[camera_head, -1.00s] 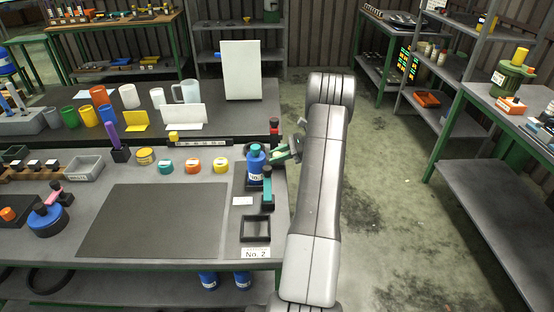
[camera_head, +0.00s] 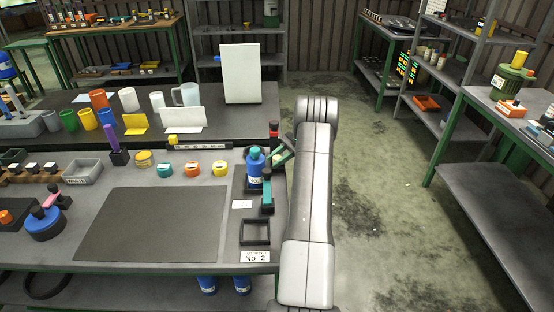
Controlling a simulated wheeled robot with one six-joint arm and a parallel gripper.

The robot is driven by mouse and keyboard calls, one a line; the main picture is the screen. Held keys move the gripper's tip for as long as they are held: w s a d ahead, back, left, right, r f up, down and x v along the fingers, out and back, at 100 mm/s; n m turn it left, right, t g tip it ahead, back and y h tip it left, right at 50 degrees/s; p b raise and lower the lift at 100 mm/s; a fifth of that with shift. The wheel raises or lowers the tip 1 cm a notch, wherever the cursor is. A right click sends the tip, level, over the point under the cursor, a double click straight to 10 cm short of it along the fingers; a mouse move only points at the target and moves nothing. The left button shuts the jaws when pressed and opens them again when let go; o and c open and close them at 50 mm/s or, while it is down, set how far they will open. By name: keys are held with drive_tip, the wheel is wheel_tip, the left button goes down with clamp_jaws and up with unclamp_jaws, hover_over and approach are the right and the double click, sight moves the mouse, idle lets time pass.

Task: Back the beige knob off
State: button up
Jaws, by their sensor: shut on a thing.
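A blue bottle with a teal cap (camera_head: 254,168) stands upright at the right end of the workbench. My gripper (camera_head: 279,157) is just to its right, at the end of my grey arm, with its green fingers tilted. It is shut on a small pale piece beside the bottle, which I take to be the beige knob. The knob is mostly hidden by the fingers, and its thread or seat cannot be made out.
A teal-and-black holder (camera_head: 267,190) and a black square frame (camera_head: 255,231) stand in front of the bottle. A dark mat (camera_head: 150,224) lies to the left. Teal, orange and yellow rings (camera_head: 192,169) sit behind it. Open floor lies right of my arm.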

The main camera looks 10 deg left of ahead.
drive_tip(key=o, duration=1)
drive_tip(key=shift+c, duration=0.2)
drive_tip(key=shift+m+t, duration=0.3)
